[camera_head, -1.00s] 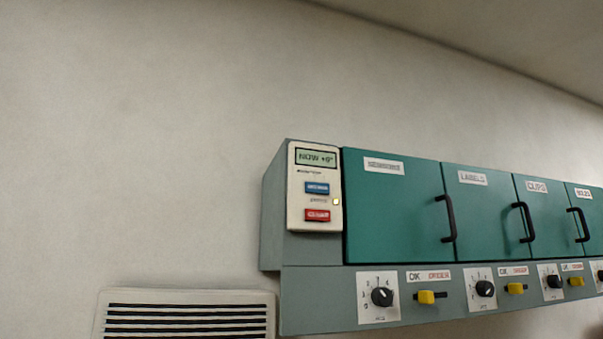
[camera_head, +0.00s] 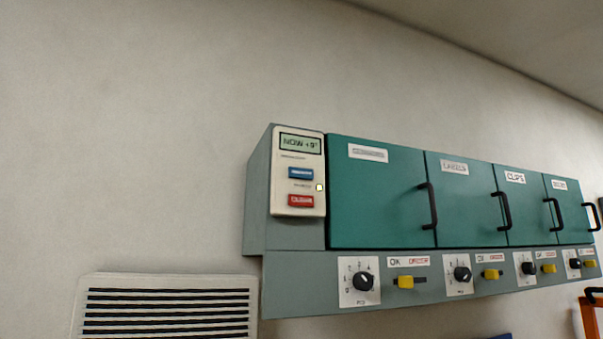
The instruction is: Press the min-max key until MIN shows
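A cream control panel (camera_head: 281,201) is on the left end of the grey-green wall cabinet. Its small green display (camera_head: 300,143) reads "NOW" and a number that looks like +9°. Below it are a blue key (camera_head: 301,173) and a red key (camera_head: 301,201). The red key seems to read CLEAR; the blue key's lettering is too blurred to read. A small pale light (camera_head: 319,187) sits at the panel's right edge between the keys. My gripper is not in view.
Teal doors (camera_head: 376,205) with black handles run right of the panel. Below are black dials (camera_head: 363,281) and yellow sliders (camera_head: 405,282). A slatted vent (camera_head: 170,278) is at lower left. An orange object (camera_head: 590,320) is at lower right. The left wall is bare.

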